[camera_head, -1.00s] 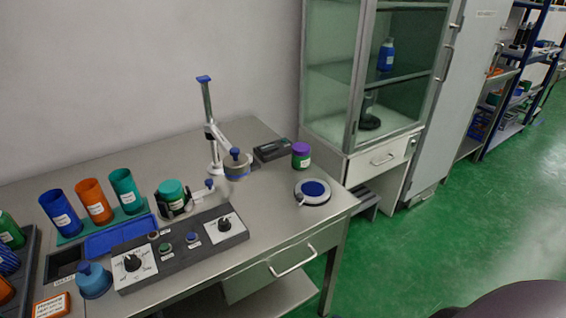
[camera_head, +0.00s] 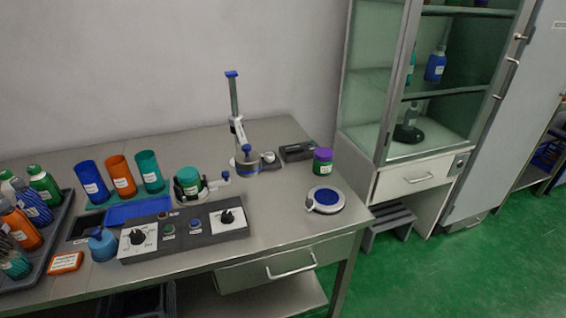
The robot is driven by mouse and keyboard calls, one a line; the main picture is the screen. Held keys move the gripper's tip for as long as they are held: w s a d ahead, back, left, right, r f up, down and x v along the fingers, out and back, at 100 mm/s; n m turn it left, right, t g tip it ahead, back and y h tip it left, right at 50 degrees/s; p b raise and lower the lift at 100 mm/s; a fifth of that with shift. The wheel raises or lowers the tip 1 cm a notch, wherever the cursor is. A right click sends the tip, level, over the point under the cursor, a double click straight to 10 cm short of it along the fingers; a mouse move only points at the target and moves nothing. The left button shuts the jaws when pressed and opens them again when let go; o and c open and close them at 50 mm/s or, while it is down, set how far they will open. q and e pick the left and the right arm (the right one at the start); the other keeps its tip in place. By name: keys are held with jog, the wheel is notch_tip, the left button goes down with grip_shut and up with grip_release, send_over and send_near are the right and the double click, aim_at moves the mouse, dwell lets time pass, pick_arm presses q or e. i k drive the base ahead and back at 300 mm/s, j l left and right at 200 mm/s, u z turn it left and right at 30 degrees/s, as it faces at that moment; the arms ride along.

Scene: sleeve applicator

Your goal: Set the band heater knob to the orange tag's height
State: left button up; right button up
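A dark control panel (camera_head: 185,231) lies along the front of the table. It has a black dial knob (camera_head: 137,238) on a white plate at its left and another black dial knob (camera_head: 228,216) on a white plate at its right. Small green and blue buttons sit between them. The labels are too small to read, so I cannot tell which knob is the band heater's. An orange tag (camera_head: 66,263) with a white text face lies on the table left of the panel. Neither of my grippers is in view.
A blue round-topped container (camera_head: 102,245) stands between tag and panel. Blue, orange and teal sleeves (camera_head: 121,176) stand behind a blue tray (camera_head: 139,209). A post stand (camera_head: 236,112), a purple-lidded jar (camera_head: 323,161) and a round blue-topped plate (camera_head: 325,199) are farther right. A bottle tray (camera_head: 55,231) is left.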

aim_at(269, 157)
jog(key=i+l, duration=0.15)
jog(key=l, duration=0.2)
jog(key=i+l, duration=0.1)
jog(key=l, duration=0.2)
jog(key=i+l, duration=0.15)
jog(key=l, duration=0.2)
jog(key=i+l+u, duration=0.1)
jog(key=l+u, duration=0.45)
jog(key=u, duration=0.15)
